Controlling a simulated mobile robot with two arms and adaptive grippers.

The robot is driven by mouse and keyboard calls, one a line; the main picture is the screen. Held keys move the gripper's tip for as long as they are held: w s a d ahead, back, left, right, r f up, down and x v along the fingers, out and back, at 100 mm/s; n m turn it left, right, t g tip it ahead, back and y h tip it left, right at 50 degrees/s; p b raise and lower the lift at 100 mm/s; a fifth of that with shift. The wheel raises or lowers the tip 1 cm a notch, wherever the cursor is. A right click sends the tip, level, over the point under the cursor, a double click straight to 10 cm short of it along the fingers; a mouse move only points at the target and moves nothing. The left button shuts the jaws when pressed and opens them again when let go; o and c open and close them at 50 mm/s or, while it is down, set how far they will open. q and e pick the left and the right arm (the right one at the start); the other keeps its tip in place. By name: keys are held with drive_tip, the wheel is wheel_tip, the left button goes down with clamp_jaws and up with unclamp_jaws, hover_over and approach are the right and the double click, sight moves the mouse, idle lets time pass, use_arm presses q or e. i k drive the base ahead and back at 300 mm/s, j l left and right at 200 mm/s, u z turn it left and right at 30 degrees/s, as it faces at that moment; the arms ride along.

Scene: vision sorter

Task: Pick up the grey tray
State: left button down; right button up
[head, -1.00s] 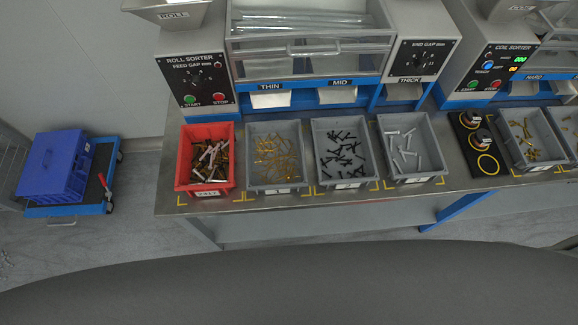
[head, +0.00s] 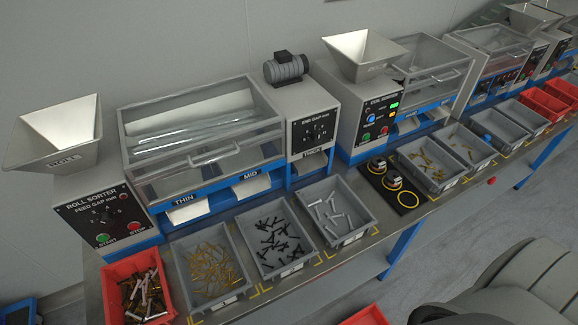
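Several grey trays stand in a row on the metal bench. The first grey tray (head: 181,268), below the THIN chute, holds thin gold pieces. The second grey tray (head: 273,273), below MID, holds black screws. The third grey tray (head: 342,242), below THICK, holds silver pins. More grey trays stand to the right in front of the coil sorter; one (head: 450,186) holds brass pieces. Which grey tray the task means cannot be told from this view. Neither of my grippers is in view.
A red tray (head: 110,299) of mixed pieces stands at the bench's left end. The roll sorter (head: 98,210) and coil sorter (head: 367,112) stand behind. Part of another red thing (head: 366,317) shows at the bottom edge.

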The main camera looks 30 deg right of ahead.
sight(212, 273)
drive_tip(key=k+j+z, duration=0.1)
drive_tip(key=k+z, duration=0.65)
drive_tip(key=z, duration=0.2)
drive_tip(key=k+l+z, duration=0.25)
drive_tip(key=z, duration=0.25)
drive_tip(key=k+u, duration=0.1)
drive_tip(key=u, duration=1.2)
drive_tip(key=i+j, duration=0.8)
drive_tip(key=j, duration=0.15)
drive_tip(key=i+j+z, duration=0.15)
drive_tip(key=z, duration=1.25)
